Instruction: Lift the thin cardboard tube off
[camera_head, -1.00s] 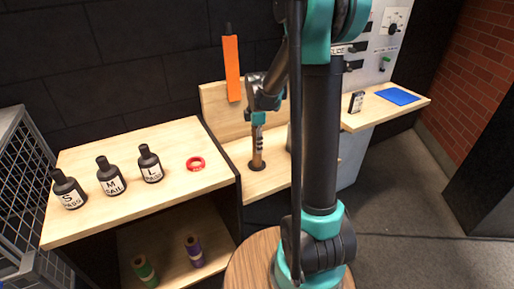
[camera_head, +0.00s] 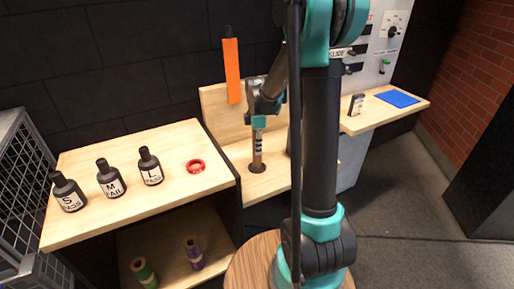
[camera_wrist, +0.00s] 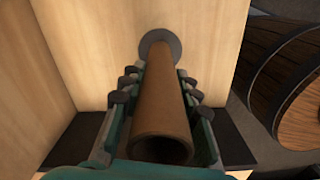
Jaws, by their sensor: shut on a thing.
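The thin cardboard tube (camera_head: 257,158) is brown and stands upright on a dark round base (camera_head: 257,168) on the middle wooden bench. In the wrist view the tube (camera_wrist: 160,115) runs between the fingers, its open end towards the camera and its far end at the dark round base (camera_wrist: 160,44). My gripper (camera_head: 258,138) is shut on the upper part of the tube, with fingers on both sides of it in the wrist view (camera_wrist: 160,92). I cannot tell whether the tube's far end still touches the base.
An orange strip (camera_head: 231,70) hangs behind. A wooden barrel (camera_wrist: 290,80) is at right in the wrist view.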

